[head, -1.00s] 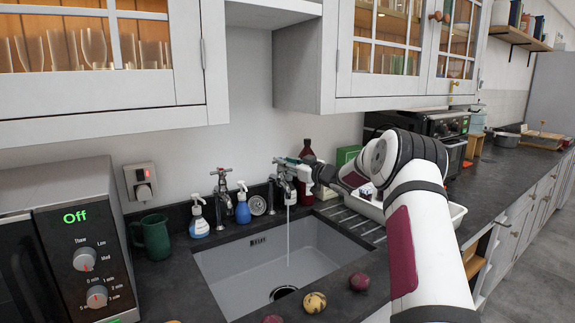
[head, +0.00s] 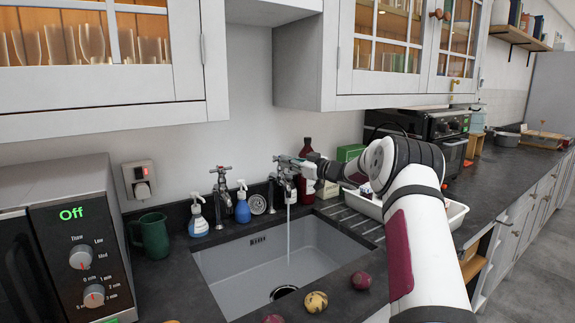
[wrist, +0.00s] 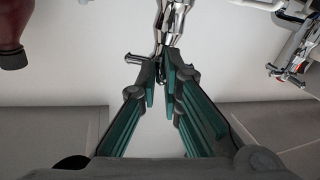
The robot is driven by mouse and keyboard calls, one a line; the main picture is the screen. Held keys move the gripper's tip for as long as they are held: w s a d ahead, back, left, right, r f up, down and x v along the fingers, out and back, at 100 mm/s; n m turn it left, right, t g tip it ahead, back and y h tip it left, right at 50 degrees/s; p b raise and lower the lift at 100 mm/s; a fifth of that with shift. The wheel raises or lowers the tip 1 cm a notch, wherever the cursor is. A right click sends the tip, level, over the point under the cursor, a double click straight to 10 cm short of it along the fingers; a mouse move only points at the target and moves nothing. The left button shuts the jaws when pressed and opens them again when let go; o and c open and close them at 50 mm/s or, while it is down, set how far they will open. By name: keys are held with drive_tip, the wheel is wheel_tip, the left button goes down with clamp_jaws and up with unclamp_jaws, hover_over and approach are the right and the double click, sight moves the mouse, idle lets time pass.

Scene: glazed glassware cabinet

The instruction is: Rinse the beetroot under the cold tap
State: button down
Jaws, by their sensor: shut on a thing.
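My gripper (head: 293,163) is at the right-hand tap (head: 287,184), above the back of the sink. In the wrist view its green-lined fingers (wrist: 162,75) close on the tap's metal handle (wrist: 138,59). A thin stream of water (head: 289,235) falls from this tap into the grey sink (head: 235,270). Two round, dark reddish vegetables lie on the front counter edge, one at the right (head: 361,280) and one at the bottom edge (head: 272,319); either looks like a beetroot. A yellowish, spotted round vegetable (head: 315,301) lies between them. None of these is under the water.
A dark red bottle (head: 306,180) and a white tray (head: 452,213) are to the right. Wall cabinets (head: 300,70) overhang.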

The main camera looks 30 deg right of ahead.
drive_tip(key=c, duration=1.7)
unclamp_jaws()
drive_tip(key=v, duration=1.2)
drive_tip(key=shift+r, duration=0.15)
